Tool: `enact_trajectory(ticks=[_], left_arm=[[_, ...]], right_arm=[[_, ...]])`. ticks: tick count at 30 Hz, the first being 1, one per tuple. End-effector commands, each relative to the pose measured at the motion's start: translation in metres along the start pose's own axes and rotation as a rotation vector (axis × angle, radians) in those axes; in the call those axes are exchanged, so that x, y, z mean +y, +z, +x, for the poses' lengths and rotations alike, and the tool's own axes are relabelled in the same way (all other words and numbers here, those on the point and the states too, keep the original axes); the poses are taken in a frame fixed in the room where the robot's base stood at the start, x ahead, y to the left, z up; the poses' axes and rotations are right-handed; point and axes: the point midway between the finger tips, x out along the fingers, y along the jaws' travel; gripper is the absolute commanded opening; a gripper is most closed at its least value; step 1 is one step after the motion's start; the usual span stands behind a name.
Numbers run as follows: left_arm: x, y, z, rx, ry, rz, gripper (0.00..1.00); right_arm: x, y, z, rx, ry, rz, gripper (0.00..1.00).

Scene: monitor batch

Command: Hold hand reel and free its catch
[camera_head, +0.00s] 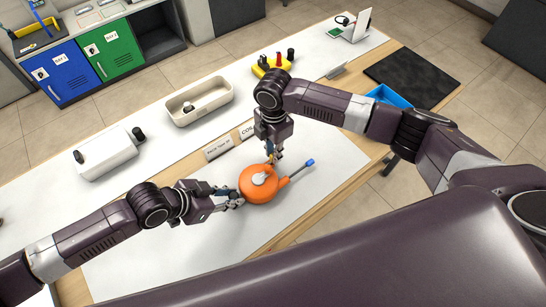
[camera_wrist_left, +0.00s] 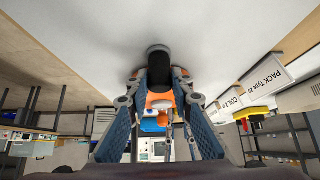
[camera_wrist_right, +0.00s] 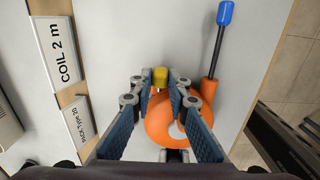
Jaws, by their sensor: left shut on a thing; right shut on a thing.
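The orange hand reel (camera_head: 257,194) lies on the white mat at the front of the bench. It has a pale hub and a thin arm with a blue tip (camera_head: 310,162), which also shows in the right wrist view (camera_wrist_right: 225,14). My left gripper (camera_head: 238,201) is shut on a dark grip at the reel's left side; the left wrist view shows this dark grip (camera_wrist_left: 159,68) between the fingers. My right gripper (camera_head: 272,154) comes down at the reel's far edge. In the right wrist view its fingers are shut on the yellow catch (camera_wrist_right: 160,74), beside the orange body (camera_wrist_right: 160,122).
Labels reading COIL 2 m (camera_wrist_right: 60,52) and PACK Type 2B (camera_wrist_right: 80,123) stand behind the reel. Farther back are a cream tray (camera_head: 203,108), a white case (camera_head: 108,155) and a yellow holder (camera_head: 272,66). A blue tray (camera_head: 388,96) sits at the right. The mat left of the reel is clear.

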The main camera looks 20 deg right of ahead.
Motion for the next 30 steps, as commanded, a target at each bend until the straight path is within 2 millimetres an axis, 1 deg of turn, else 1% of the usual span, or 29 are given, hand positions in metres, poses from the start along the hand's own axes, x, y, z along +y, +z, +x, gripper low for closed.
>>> enact_trajectory(ticks=[12, 30], left_arm=[[0.0, 0.0, 0.0, 0.0, 0.0, 0.0, 0.0], [0.0, 0.001, 0.0, -0.002, 0.0, 0.0, 0.0]], right_arm=[[0.001, 0.017, -0.001, -0.002, 0.001, 0.002, 0.0], [0.0, 0.022, -0.001, -0.005, 0.001, 0.003, 0.0]])
